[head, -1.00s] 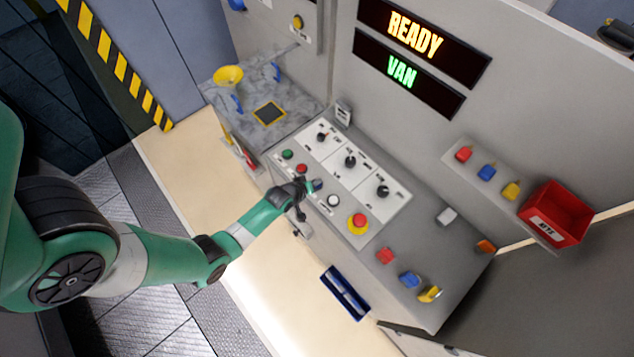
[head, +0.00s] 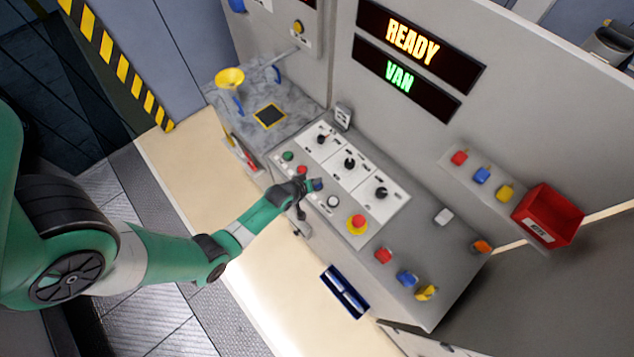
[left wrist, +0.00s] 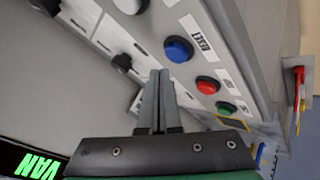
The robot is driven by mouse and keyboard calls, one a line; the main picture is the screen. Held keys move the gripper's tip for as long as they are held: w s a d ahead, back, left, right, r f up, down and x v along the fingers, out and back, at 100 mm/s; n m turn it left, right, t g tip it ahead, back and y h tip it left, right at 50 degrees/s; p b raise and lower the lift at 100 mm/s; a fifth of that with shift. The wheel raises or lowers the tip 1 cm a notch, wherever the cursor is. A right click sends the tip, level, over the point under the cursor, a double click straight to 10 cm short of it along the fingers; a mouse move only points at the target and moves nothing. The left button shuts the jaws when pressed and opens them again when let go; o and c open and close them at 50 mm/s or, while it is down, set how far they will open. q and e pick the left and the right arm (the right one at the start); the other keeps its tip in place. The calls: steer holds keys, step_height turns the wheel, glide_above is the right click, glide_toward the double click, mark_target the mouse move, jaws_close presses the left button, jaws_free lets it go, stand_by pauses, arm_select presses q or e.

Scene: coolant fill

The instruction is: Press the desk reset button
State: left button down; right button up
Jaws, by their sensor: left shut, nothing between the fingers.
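The desk control panel has a row of buttons along its near side. The blue button (left wrist: 178,49) has a label that seems to read RESET, and it also shows at the fingertips in the head view (head: 318,185). My left gripper (head: 312,186) is shut and empty, reaching over the panel's near edge. In the left wrist view the closed fingers (left wrist: 160,78) point toward the blue button, with their tips just below it in the picture. I cannot tell whether they touch it. My right gripper is not in view.
The red button (left wrist: 207,85) and green button (left wrist: 226,108) sit beside the blue one. A white button (head: 333,201) and a red emergency stop (head: 357,223) lie on the other side. Black knobs (head: 350,163) stand behind. The display (head: 412,40) reads READY, with VAN below.

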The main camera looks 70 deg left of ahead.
arm_select(q)
step_height(320, 180, up, 4)
steer(key=p, duration=0.3)
steer(key=shift+r, duration=0.25)
steer(key=shift+f, duration=0.1)
stand_by(0.5)
